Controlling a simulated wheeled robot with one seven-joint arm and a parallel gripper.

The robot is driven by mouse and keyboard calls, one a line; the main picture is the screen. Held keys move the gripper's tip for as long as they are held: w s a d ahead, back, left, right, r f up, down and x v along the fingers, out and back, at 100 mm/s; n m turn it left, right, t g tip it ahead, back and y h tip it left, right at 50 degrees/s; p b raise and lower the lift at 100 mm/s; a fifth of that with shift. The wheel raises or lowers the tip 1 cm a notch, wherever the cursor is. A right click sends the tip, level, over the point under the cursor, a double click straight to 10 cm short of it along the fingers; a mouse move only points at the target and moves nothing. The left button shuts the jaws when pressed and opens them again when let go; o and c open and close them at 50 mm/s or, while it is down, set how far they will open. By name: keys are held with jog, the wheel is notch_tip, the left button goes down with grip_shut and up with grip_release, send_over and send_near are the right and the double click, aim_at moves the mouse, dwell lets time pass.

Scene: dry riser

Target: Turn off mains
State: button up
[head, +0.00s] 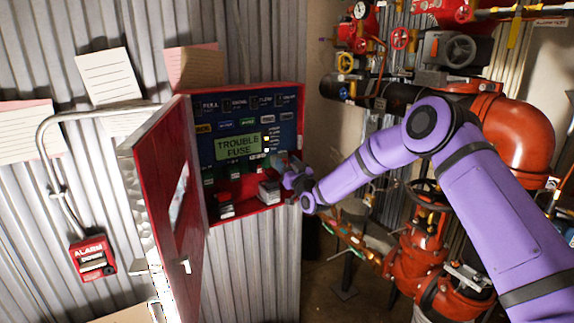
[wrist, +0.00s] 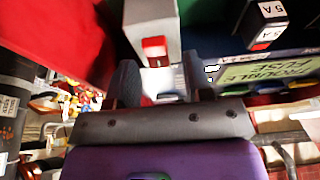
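A red alarm panel cabinet (head: 289,211) stands open on the corrugated wall. Inside at its lower right is a grey switch box (head: 269,194), which I take to be the mains switch. In the wrist view the grey box (wrist: 150,18) carries a small red rocker or lever (wrist: 154,47). My gripper (head: 281,168) is at the right side of the cabinet, close to the box. In the wrist view the fingers (wrist: 160,72) are apart, with the red switch ahead and between them. Nothing shows between the fingertips; I cannot tell whether they touch the box.
The cabinet's red door (head: 160,190) stands open at the left. A green screen (head: 238,146) reads "TROUBLE FUSE". Fuses marked 5 A (wrist: 268,12) are near my gripper. A red alarm pull (head: 92,258) is on the wall. Red pipework and valves (head: 425,240) crowd the right.

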jog(key=v, duration=1)
jog(key=shift+s+d, duration=0.2)
jog(key=shift+s, duration=0.15)
jog(key=shift+f, duration=0.1)
